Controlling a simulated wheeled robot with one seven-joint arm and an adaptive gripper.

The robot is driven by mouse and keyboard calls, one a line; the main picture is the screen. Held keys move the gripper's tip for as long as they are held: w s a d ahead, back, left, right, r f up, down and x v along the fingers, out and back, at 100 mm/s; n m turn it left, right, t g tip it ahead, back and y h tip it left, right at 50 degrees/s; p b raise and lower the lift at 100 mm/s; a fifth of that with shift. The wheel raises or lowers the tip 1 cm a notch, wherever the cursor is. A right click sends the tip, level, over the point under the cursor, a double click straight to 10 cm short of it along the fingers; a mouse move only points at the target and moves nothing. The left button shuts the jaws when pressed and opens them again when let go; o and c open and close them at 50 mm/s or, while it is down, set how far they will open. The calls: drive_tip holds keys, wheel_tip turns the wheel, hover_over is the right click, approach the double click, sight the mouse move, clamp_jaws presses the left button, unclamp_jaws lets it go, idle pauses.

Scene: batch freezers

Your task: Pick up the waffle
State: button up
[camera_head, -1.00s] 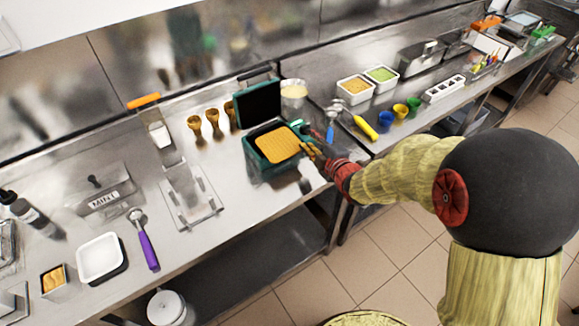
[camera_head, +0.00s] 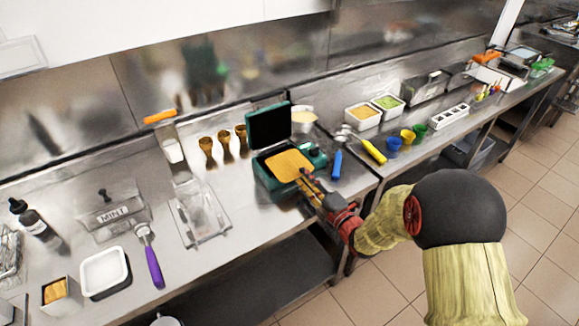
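The waffle (camera_head: 287,165) is a flat golden-yellow sheet lying in the lower half of an open dark-green waffle maker (camera_head: 268,184). The maker's lid (camera_head: 269,127) stands upright behind it. My gripper (camera_head: 307,179) reaches in from the lower right, with its fingers at the waffle's front right edge. The fingers appear slightly apart, one above the other or side by side. I cannot tell whether they touch the waffle or whether its edge lies between them.
Waffle cones (camera_head: 224,146) stand behind and left of the maker. A blue-handled scoop (camera_head: 337,163) and a yellow-handled scoop (camera_head: 373,151) lie to the right. A white tub (camera_head: 304,117) is behind. A metal press with a clear plate (camera_head: 199,214) stands left.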

sight(289, 165)
drive_tip(key=x, duration=0.4)
drive_tip(key=shift+w+f+b, duration=0.15)
drive_tip(key=shift+b, duration=0.25)
drive_tip(key=shift+c, duration=1.2)
drive_tip(key=c, duration=0.4)
clamp_jaws()
